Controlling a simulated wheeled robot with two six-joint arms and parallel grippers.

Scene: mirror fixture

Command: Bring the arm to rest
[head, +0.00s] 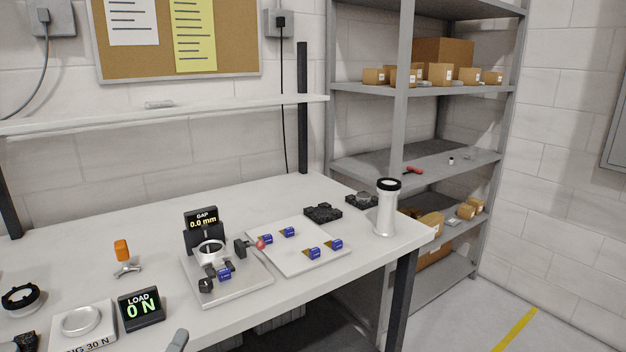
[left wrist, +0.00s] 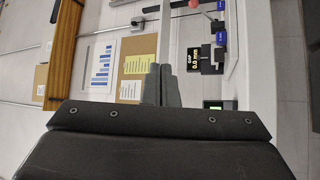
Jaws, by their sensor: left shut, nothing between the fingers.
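My left gripper shows only as a grey fingertip (head: 178,341) at the bottom edge of the head view, in front of the bench. In the left wrist view its two grey fingers (left wrist: 160,86) are together, shut, with nothing between them. The mirror fixture (head: 240,283) stands on the bench with a ring, a blue block and a red-tipped knob; its display reads GAP 0.0 mm. The gripper is apart from it, nearer the bench's front. My right gripper is in neither view.
A LOAD 0 N display (head: 141,309) and a scale-like pad (head: 84,322) are near the front left. A white board (head: 300,262) holds blue blocks. A white cylinder (head: 386,208) stands at the right end. Shelving (head: 405,130) stands behind. Free bench surface (head: 110,225) lies at the back left.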

